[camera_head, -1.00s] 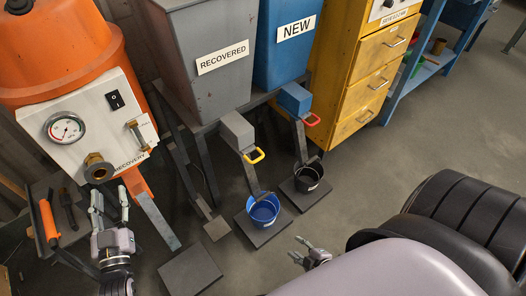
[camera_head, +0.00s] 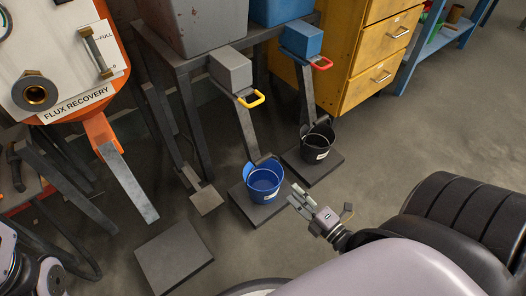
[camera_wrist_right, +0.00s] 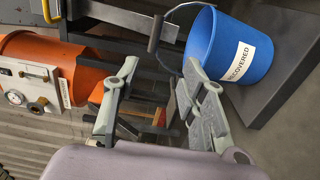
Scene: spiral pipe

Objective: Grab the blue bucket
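The blue bucket (camera_head: 264,184) stands on a dark square plate (camera_head: 244,203) on the floor, below the yellow handle. It also shows in the right wrist view (camera_wrist_right: 229,47), tilted by the camera, with a "RECOVERED" label and a wire handle with a dark grip (camera_wrist_right: 155,33). My right gripper (camera_head: 298,197) is just right of the bucket in the head view, its fingers pointing toward it. In the right wrist view its two fingers (camera_wrist_right: 158,88) are apart with nothing held; one is close to the bucket's wall, and I cannot tell if they touch. My left gripper's fingers are not visible.
A black bucket (camera_head: 317,142) stands on a neighbouring dark plate (camera_head: 313,168). A grey box with a yellow handle (camera_head: 251,99) and a blue box with a red handle (camera_head: 321,64) overhang the buckets. A bare plate (camera_head: 175,258) lies front left.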

